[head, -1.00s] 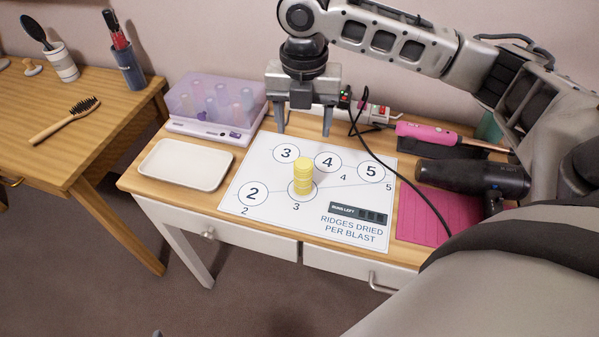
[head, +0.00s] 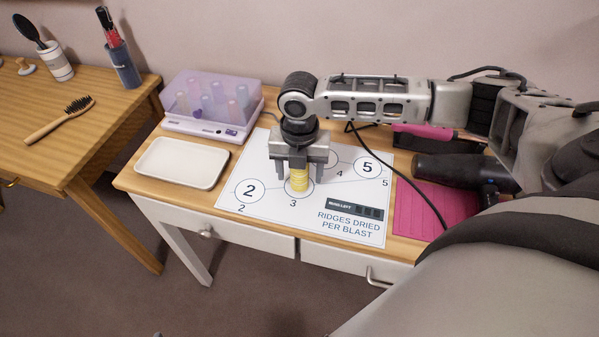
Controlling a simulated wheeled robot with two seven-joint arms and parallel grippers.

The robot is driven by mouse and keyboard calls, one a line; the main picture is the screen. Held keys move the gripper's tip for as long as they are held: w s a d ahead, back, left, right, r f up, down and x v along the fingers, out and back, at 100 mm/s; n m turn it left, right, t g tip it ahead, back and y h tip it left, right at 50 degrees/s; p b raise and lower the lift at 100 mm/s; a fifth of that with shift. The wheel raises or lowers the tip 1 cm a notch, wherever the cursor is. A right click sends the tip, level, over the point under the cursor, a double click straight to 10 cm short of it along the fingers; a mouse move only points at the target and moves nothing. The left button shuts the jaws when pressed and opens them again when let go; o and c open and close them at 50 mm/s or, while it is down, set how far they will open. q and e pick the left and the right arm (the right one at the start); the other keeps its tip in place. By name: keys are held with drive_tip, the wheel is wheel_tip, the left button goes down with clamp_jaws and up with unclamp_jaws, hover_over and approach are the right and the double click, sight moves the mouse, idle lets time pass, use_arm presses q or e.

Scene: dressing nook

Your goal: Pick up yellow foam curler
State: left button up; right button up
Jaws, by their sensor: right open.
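The yellow foam curler (head: 299,181) stands upright on the white printed sheet (head: 270,209), on the circle above the printed 3. It is a ridged yellow cylinder, and its top is hidden by my right gripper. My right gripper (head: 299,182) points down over the curler, open, with one finger on each side of it. I cannot tell whether the fingers touch the curler. My left gripper is not in view.
An empty white tray (head: 150,179) lies left of the sheet. A clear lilac box of curlers (head: 212,106) stands behind it. A black hair dryer (head: 465,172), its cord and a pink mat (head: 425,215) are at the right. A hairbrush (head: 58,120) lies on the left table.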

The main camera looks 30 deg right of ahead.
drive_tip(key=c, duration=1.1)
drive_tip(key=shift+o, duration=0.2)
